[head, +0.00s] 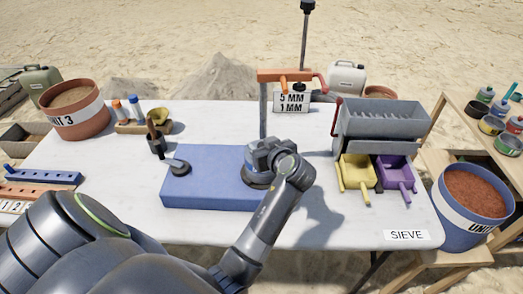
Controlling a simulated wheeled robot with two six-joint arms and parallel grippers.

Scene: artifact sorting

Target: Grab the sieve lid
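The grey metal sieve box (382,125) stands at the right of the white table, behind the SIEVE label (407,235). My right gripper is not in view.
A grey post with an orange bar (285,75) rises behind my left gripper, near the 5 MM / 1 MM sign (292,101). A soil-filled blue bucket (472,205) stands right of the table. The blue mat (205,190) bears a small grey tool. The table's front middle is mostly clear.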

